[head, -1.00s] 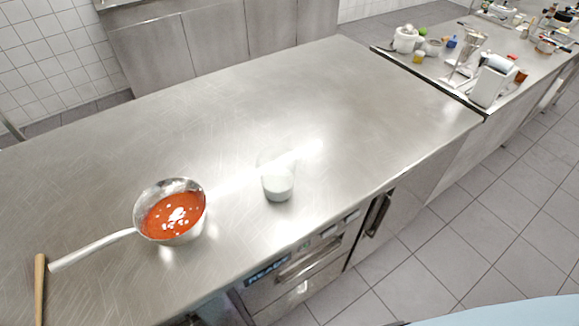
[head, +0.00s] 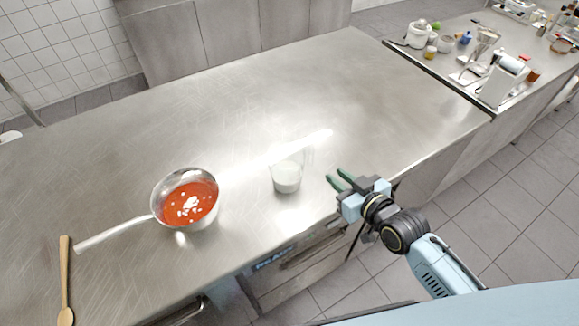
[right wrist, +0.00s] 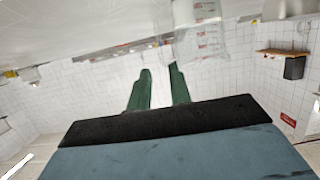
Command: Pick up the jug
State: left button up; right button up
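The jug (head: 287,177) is a clear vessel with white liquid in its lower part. It stands upright on the steel counter (head: 250,130), right of the pan. It also shows in the right wrist view (right wrist: 200,35), at the top, beyond my fingertips. My right gripper (head: 335,178) has green fingers and is just right of the jug, pointing towards it. A gap shows between its fingers (right wrist: 158,72), and nothing is between them. The jug is apart from the fingers in the head view. My left gripper is not in view.
A pan (head: 186,199) of red soup with white bits stands left of the jug, its handle pointing left. A wooden spoon (head: 65,280) lies at the counter's left. The counter behind the jug is clear. A cluttered side counter (head: 470,60) stands at the back right.

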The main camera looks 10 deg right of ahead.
aim_at(311, 154)
jog(key=x, duration=0.7)
jog(key=shift+x, duration=2.75)
jog(key=shift+r, duration=0.1)
jog(key=shift+d, duration=0.1)
grip_shut()
